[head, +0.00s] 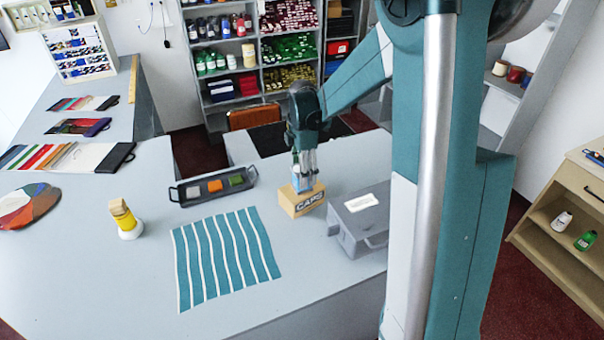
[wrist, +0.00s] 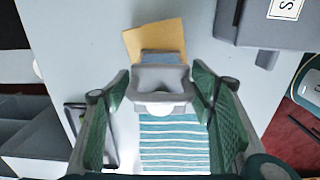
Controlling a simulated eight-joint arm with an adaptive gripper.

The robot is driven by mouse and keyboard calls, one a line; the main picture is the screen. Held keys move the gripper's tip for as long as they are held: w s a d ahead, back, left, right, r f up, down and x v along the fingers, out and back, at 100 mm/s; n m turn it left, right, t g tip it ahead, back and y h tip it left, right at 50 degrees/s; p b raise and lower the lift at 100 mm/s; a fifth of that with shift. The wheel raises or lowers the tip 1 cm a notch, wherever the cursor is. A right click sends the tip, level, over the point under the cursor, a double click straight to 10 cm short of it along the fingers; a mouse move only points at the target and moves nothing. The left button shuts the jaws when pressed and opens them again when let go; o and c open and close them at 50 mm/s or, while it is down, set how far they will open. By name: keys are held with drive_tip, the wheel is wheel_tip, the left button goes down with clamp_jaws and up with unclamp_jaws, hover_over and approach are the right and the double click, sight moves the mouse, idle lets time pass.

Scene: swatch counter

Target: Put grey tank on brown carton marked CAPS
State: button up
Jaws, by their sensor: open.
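The brown carton marked CAPS (head: 306,204) stands on the grey counter, below my gripper (head: 306,178). It also shows in the wrist view (wrist: 135,40). The grey tank (wrist: 160,76), with a round white part and a blue patch, is between the spread fingers of my gripper (wrist: 160,90), with clear gaps on both sides. The tank appears to be on the carton's top; its underside is hidden. In the head view the fingers mostly cover it, and only pale blue and white bits show.
A grey case (head: 358,232) with a white label stands just right of the carton. A dark tray (head: 180,193) with swatches, a striped teal cloth (head: 228,258) and a white-and-yellow object (head: 128,222) lie leftward. The front left counter is clear.

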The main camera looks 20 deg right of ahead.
wheel_tip(320, 180, up, 12)
drive_tip(key=shift+f, duration=0.2)
idle(0.4)
idle(0.5)
drive_tip(key=s+a+r+m+t, duration=0.25)
drive_tip(key=s+a+m, duration=0.2)
drive_tip(key=s, duration=0.35)
drive_tip(key=s+a+r+m+t, duration=0.1)
drive_tip(key=s+a+r+m, duration=0.3)
drive_tip(key=s, duration=0.4)
drive_tip(key=s+a+f+m+t, duration=0.1)
drive_tip(key=s+m+t, duration=0.1)
drive_tip(key=s+m, duration=0.2)
drive_tip(key=s+a+f+m+t, duration=0.1)
drive_tip(key=s+m, duration=0.4)
drive_tip(key=s, duration=0.5)
drive_tip(key=shift+s+a+f+t, duration=0.35)
drive_tip(key=shift+a+f, duration=0.2)
drive_tip(key=shift+m, duration=0.25)
wheel_tip(320, 180, down, 10)
drive_tip(key=b, duration=1)
drive_tip(key=shift+b, duration=0.3)
